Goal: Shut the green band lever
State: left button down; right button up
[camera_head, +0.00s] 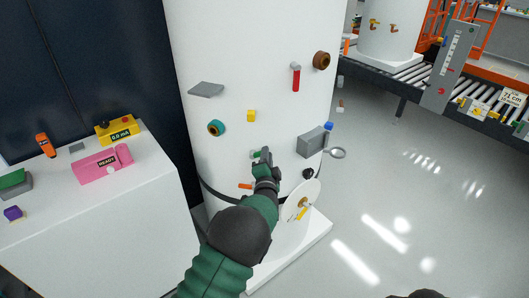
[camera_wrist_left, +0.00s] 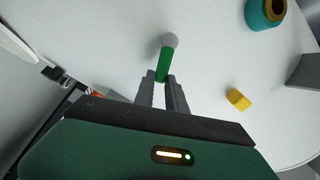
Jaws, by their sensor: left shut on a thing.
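The green band lever (camera_wrist_left: 163,66) is a short green bar with a grey round end on the white tank wall (camera_wrist_left: 110,40). In the head view only a small green piece of it (camera_head: 254,154) shows beside my fingers. My left gripper (camera_wrist_left: 163,84) is shut on the lever's near end in the wrist view. In the head view the left gripper (camera_head: 265,157) covers most of the lever, low on the tank (camera_head: 225,40).
Around the lever sit a yellow block (camera_head: 251,116), a teal ring (camera_head: 216,128), a grey shelf (camera_head: 206,89), a red-handled lever (camera_head: 296,78) and a grey box (camera_head: 310,142). A white disc (camera_head: 300,202) stands lower right. A white cabinet (camera_head: 90,210) is left; open floor lies right.

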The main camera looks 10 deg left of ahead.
pick_arm(q)
jog(key=shift+d+f+m, duration=0.3)
jog(key=shift+f+m, duration=0.35)
jog(key=shift+m, duration=0.35)
jog(key=shift+f, duration=0.1)
jog(key=c, duration=1.6)
grip_release()
jog(key=shift+o, duration=1.2)
